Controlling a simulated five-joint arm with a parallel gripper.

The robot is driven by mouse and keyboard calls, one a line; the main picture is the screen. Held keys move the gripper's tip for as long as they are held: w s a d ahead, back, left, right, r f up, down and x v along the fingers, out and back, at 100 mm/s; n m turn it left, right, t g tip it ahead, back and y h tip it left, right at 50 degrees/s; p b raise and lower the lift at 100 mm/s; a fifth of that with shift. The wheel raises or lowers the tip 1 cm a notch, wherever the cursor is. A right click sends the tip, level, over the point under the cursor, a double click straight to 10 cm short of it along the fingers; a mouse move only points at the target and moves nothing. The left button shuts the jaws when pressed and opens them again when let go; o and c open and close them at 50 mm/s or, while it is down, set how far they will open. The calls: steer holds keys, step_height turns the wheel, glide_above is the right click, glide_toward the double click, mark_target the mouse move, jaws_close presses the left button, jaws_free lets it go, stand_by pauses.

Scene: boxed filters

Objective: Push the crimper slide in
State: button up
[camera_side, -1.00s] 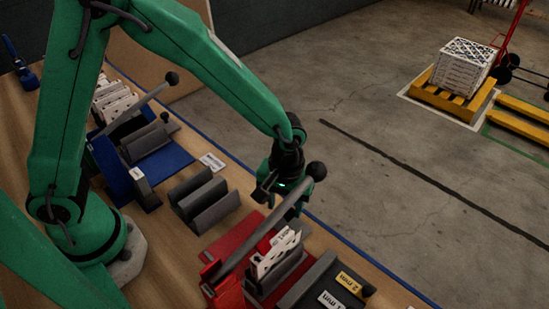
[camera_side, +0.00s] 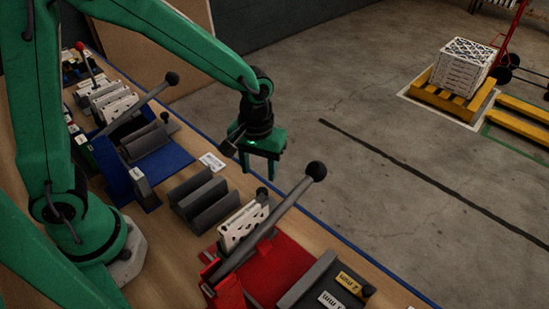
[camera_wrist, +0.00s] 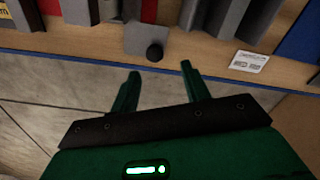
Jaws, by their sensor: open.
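The red crimper (camera_side: 280,265) stands on the bench at the front of the side view, with a grey lever (camera_side: 262,225) ending in a black ball. Its grey slide block, with a black knob (camera_side: 262,193), is behind the lever; white patterned pieces (camera_side: 240,228) stand against it. In the wrist view the slide (camera_wrist: 140,38) and knob (camera_wrist: 155,52) lie just beyond my fingertips. My gripper (camera_side: 256,164) is open and empty above the bench's far edge. Its two green fingers also show in the wrist view (camera_wrist: 160,70), spread apart with nothing between them.
A grey ridged block (camera_side: 205,195) and a small white card (camera_side: 212,161) lie left of the crimper. A blue crimper (camera_side: 165,162) with a raised lever stands farther left. A grey block with 2 mm and 1 mm labels (camera_side: 330,285) is at right. Open floor lies beyond the bench.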

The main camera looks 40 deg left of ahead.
steer(key=s+a+r+m+t, duration=0.1)
steer(key=s+a+r+t, duration=0.1)
steer(key=s+a+r, duration=0.2)
steer(key=s+a+r+m+t, duration=0.2)
steer(key=s+a+r, duration=0.3)
steer(key=r, duration=0.6)
steer(key=shift+s+a+m+t, duration=0.15)
steer(key=shift+a+m+t, duration=0.15)
steer(key=shift+a, duration=0.45)
stand_by(0.3)
stand_by(0.4)
steer(key=w+d+f+n+g, duration=0.1)
steer(key=w+d+f, duration=0.2)
steer(key=f, duration=0.1)
steer(key=w+d+f+n+g, duration=0.1)
steer(key=w+d+f+g, duration=0.1)
steer(key=w+d+f, duration=0.1)
steer(key=w+d+f+n+g, duration=0.1)
steer(key=w+d+f, duration=0.2)
steer(key=d+f, duration=0.2)
steer(key=shift+w+d+f+n+g, duration=0.2)
steer(key=shift+f+n+g, duration=0.15)
steer(key=shift+f, duration=0.25)
steer(key=shift+f, duration=0.1)
